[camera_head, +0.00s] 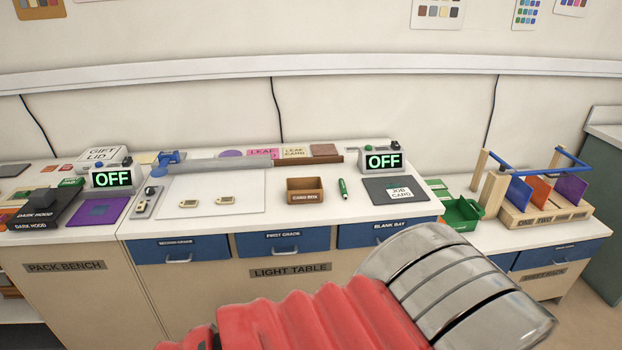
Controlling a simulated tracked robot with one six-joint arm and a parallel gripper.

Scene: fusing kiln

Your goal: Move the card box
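The card box (305,197) is a small brown open-topped box with a "CARD BOX" label on its front. It stands upright on the light table's white top (285,222), in the head view near the middle. No gripper holds it. Its inside looks empty, but it is too small to tell for sure. My arm, with a red ribbed sleeve and a silver segmented part, crosses the lower right of the view, in front of the bench. My gripper's fingers are not in view.
A green marker (343,188) stands just right of the box, then a dark mat (378,197) with a job card (401,193). A white panel (177,190) with two small tags lies left. An OFF display (384,161) stands behind. Blue drawers (283,243) sit below.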

